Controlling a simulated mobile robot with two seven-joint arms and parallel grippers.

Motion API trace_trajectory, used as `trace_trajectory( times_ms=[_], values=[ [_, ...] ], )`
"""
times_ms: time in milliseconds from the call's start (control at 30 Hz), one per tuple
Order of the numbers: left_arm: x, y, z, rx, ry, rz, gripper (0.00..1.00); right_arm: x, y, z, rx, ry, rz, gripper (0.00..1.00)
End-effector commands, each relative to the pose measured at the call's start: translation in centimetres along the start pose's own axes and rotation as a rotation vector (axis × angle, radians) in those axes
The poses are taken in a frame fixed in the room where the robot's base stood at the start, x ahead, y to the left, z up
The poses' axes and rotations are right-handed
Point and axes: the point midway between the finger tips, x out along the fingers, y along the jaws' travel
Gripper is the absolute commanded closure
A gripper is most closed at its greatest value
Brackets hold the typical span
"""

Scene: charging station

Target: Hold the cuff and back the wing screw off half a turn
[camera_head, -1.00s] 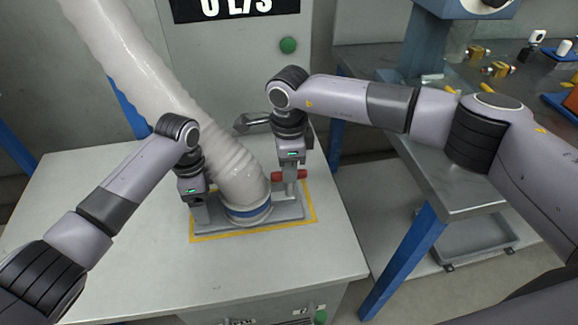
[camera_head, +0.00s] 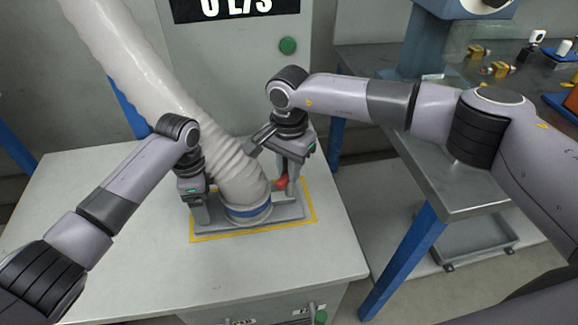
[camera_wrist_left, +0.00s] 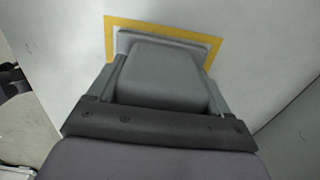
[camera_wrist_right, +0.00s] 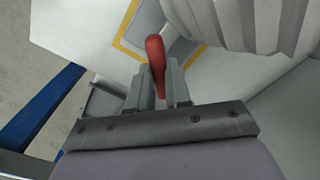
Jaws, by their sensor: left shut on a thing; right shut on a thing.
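The red wing screw (camera_head: 283,183) is at the right of the hose foot. It shows as a red handle between the fingers in the right wrist view (camera_wrist_right: 155,50). My right gripper (camera_head: 285,178) points down and is shut on it. The cuff (camera_head: 247,211) has a blue band at the lower end of the white hose and sits on a grey base plate (camera_head: 285,213). My left gripper (camera_head: 202,216) is shut at the cuff's left side. In the left wrist view a grey block (camera_wrist_left: 165,72), part of the cuff, fills the space between its fingers.
The ribbed white hose (camera_head: 150,85) rises to the upper left. A yellow outline (camera_head: 312,205) surrounds the base plate on the white cabinet top (camera_head: 95,225). A green button (camera_head: 288,45) is on the panel behind. A metal workbench (camera_head: 455,185) stands at the right.

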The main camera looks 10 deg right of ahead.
Motion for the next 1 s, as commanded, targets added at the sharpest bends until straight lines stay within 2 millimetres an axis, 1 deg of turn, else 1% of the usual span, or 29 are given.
trace_trajectory(
  times_ms=[300, 733, 767, 800, 833, 1000],
  values=[
    [0.01, -0.01, 0.02, -0.001, -0.001, 0.0, 0.62, -0.11, -0.09, 0.09, -0.081, -0.001, -0.002, 1.0],
    [0.01, 0.0, 0.02, -0.001, -0.001, 0.0, 0.62, -0.1, -0.09, 0.09, -0.087, -0.001, -0.002, 1.0],
    [0.01, 0.0, 0.02, -0.001, -0.001, 0.0, 0.62, -0.1, -0.09, 0.09, -0.086, -0.001, -0.002, 0.72],
    [0.01, 0.0, 0.01, -0.001, -0.001, 0.0, 0.62, -0.1, -0.08, 0.08, -0.086, -0.001, -0.002, 0.59],
    [0.01, 0.0, 0.01, -0.001, -0.001, 0.0, 0.62, -0.09, -0.08, 0.08, -0.086, -0.001, -0.002, 0.55],
    [0.01, 0.0, 0.0, -0.001, 0.0, 0.0, 0.62, -0.05, -0.05, 0.05, -0.085, 0.0, -0.001, 0.55]
  ],
)
